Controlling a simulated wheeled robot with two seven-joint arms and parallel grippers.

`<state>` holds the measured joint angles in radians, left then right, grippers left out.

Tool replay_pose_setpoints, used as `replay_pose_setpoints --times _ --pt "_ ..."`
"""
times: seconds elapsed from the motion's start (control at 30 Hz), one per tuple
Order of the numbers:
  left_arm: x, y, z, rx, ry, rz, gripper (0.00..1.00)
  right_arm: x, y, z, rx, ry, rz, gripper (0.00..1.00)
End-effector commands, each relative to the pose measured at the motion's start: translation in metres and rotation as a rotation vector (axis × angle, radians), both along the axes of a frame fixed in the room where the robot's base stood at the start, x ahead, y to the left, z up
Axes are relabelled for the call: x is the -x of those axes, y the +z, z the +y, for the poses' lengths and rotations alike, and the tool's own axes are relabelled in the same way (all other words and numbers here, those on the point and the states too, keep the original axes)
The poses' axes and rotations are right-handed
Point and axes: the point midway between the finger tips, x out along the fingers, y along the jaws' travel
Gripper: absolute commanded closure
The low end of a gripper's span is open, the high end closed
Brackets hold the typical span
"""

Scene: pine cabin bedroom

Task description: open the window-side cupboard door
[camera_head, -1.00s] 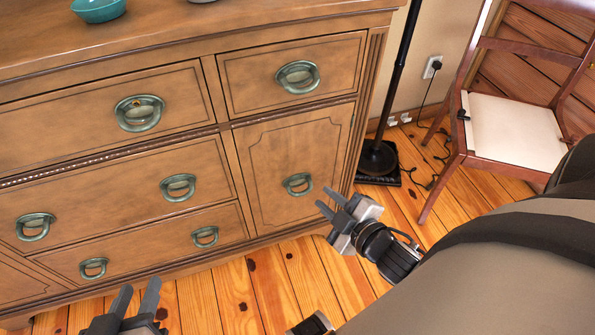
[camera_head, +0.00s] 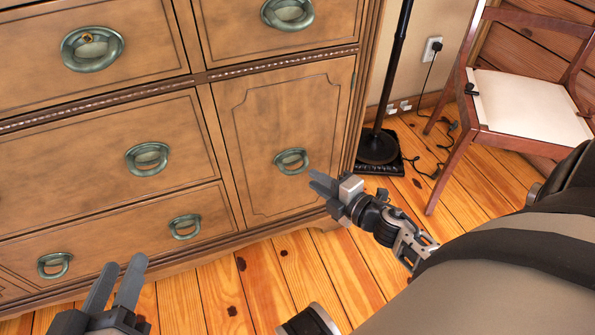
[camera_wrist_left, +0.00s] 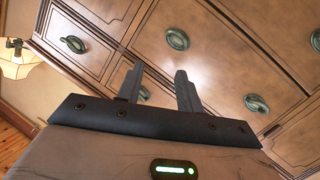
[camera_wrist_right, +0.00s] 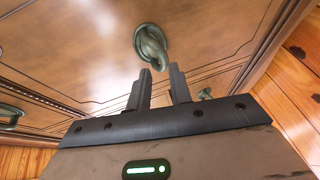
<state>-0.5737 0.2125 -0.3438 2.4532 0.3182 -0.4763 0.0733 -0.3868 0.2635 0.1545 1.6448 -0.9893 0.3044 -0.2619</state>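The cupboard door (camera_head: 283,125) is a wooden panel with a notched inlaid border at the right end of the dresser, and it looks shut. Its green oval ring handle (camera_head: 291,161) sits near the middle of the panel; the handle also shows in the right wrist view (camera_wrist_right: 151,43), just beyond the fingertips. My right gripper (camera_head: 318,182) is open and empty, close below and right of the handle and apart from it. My left gripper (camera_head: 126,272) is open and empty in front of the lower drawers at the left.
Drawers with green ring handles, such as a lower one (camera_head: 185,226), lie left of the door. A black lamp pole and base (camera_head: 378,148) stand right of the dresser. A chair (camera_head: 522,105) is further right. Wooden floor (camera_head: 300,270) is clear in front.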

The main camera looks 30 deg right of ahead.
Motion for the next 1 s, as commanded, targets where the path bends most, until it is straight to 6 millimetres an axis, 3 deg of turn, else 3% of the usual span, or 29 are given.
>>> replay_pose_setpoints --times 0.2,0.4,0.77,0.8,0.87,1.0 --pt "0.0 0.001 -0.002 0.045 -0.004 -0.008 0.64 -0.044 -0.009 0.007 0.002 0.0 -0.002 0.79" --pt "0.0 0.003 -0.003 0.074 -0.008 -0.011 0.64 -0.066 -0.013 0.011 0.0 0.0 0.0 0.79" --pt "-0.001 0.006 -0.004 0.083 -0.008 -0.018 0.64 -0.071 -0.014 0.012 -0.002 -0.001 0.001 0.79" --pt "-0.001 0.006 -0.004 0.083 -0.008 -0.018 0.64 -0.071 -0.014 0.012 -0.002 -0.001 0.001 0.82" --pt "-0.001 0.007 -0.004 0.083 -0.007 -0.019 0.64 -0.071 -0.014 0.012 -0.002 0.0 0.001 0.99" --pt "-0.001 0.007 -0.004 0.083 -0.008 -0.019 0.64 -0.071 -0.014 0.012 -0.002 0.0 0.001 1.0"
